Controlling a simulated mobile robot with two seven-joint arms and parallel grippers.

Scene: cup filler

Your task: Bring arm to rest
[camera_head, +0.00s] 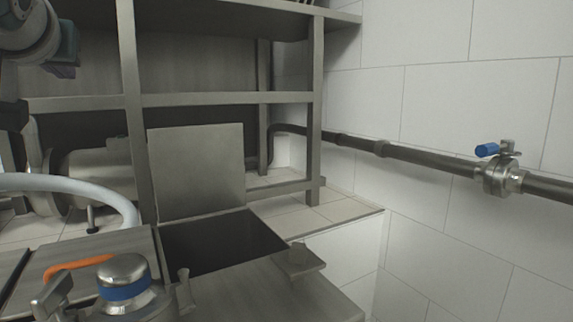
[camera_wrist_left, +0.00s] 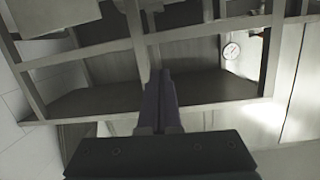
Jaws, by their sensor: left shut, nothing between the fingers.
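My left arm shows at the top left corner of the head view, with its dark gripper (camera_head: 64,66) partly cut off by the picture's edge. It is held up in front of the metal shelf frame (camera_head: 230,98), apart from the machine below. In the left wrist view the two dark fingers of my left gripper (camera_wrist_left: 162,85) lie together, shut, with nothing between them. My right gripper is in neither view.
A metal machine with an open hatch (camera_head: 220,245) and raised lid (camera_head: 197,172) stands below. A blue-banded knob (camera_head: 124,280) and white hose (camera_head: 75,187) are at left. A pipe with a blue-handled valve (camera_head: 497,172) runs along the right wall. A round gauge (camera_wrist_left: 232,51) shows in the wrist view.

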